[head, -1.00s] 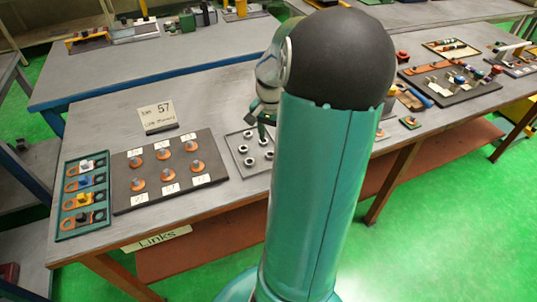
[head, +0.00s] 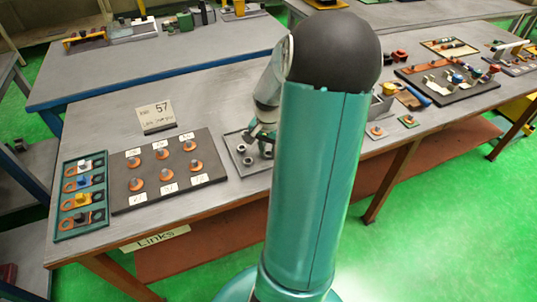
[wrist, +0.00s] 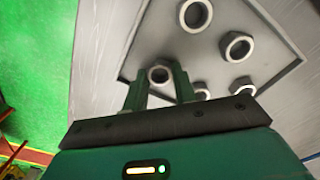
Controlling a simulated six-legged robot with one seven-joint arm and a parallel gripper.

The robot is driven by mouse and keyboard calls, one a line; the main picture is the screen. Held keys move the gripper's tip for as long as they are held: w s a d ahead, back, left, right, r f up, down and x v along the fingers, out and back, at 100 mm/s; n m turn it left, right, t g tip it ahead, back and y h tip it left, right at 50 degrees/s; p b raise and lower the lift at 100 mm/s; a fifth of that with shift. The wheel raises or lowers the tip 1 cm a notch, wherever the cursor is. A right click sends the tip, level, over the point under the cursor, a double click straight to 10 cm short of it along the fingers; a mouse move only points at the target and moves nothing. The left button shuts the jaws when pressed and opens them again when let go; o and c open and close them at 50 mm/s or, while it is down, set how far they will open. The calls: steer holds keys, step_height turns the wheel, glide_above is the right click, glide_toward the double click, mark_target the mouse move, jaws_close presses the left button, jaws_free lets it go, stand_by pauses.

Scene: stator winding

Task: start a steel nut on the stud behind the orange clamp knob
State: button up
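Several steel nuts (head: 247,161) lie on a grey tray (head: 229,146) in the middle of the bench. My gripper (head: 262,137) is low over the tray's right part, partly hidden by my own arm in the head view. In the wrist view my gripper (wrist: 160,82) has its two fingers apart, with one nut (wrist: 159,75) showing in the gap between them. I cannot tell whether the fingers are level with that nut. Other nuts (wrist: 238,47) lie to the right of it. I cannot make out an orange clamp knob or the stud behind it.
Left of the tray, a dark board (head: 123,190) carries several orange discs with grey studs and white labels. A dark board with coloured knobs (head: 459,94) is at the right.

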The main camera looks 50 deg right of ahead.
steer(key=shift+c, duration=1.2)
step_height(320, 180, up, 9)
stand_by(0.3)
